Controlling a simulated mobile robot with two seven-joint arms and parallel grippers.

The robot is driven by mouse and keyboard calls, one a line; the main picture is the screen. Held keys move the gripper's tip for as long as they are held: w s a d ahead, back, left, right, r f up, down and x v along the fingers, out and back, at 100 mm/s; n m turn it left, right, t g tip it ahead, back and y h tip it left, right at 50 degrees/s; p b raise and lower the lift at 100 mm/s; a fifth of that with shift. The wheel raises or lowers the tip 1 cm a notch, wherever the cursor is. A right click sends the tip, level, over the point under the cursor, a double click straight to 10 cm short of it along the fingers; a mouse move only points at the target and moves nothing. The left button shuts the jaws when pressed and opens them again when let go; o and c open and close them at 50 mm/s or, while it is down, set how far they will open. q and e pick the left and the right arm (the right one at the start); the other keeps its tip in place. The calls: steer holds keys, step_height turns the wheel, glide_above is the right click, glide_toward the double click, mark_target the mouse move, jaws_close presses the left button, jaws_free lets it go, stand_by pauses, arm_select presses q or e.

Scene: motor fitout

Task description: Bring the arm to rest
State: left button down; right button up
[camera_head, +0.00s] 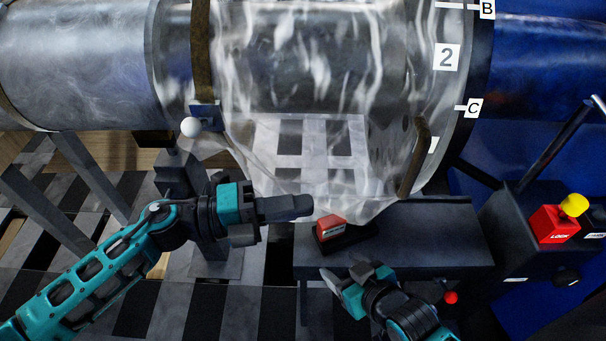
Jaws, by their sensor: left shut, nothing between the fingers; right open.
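My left arm reaches in from the left. Its gripper (290,207) is shut and empty, pointing right in front of the clear, shiny cylinder (300,60). My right gripper (350,276) is at the bottom, right of the middle, beside the front edge of a dark bench. It is open and I see nothing between its fingers. The two grippers are apart.
A small red block (331,226) sits in a dark holder on the grey bench (430,235). A white-knobbed lever (190,127) stands at the cylinder's left end. A red box labelled LOCK (552,225) with a yellow knob (573,205) is at right. Checkered floor lies below left.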

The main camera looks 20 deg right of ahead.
arm_select(q)
steer(key=w+a+f+n+t+y+p, duration=0.1)
steer(key=w+a+n+t+y, duration=0.2)
steer(key=n+t, duration=0.7)
steer(key=w+a+n+t+y, duration=0.1)
steer(key=w+a+n+t, duration=0.45)
steer(key=n, duration=0.65)
steer(key=s+a+f+n+g+y, duration=0.1)
steer(key=s+a+f+n+y, duration=0.5)
steer(key=a+f, duration=0.2)
steer(key=s+a+f+n+g+y, duration=0.1)
steer(key=s+a+f+n+y, duration=0.4)
steer(key=s+a+f+n, duration=0.2)
steer(key=a+f, duration=0.2)
steer(key=a, duration=0.1)
steer(key=shift+a+y+p, duration=0.3)
steer(key=shift+y+p, duration=0.05)
steer(key=shift+y, duration=0.05)
steer(key=shift+r, duration=0.1)
steer(key=shift+w+d, duration=0.1)
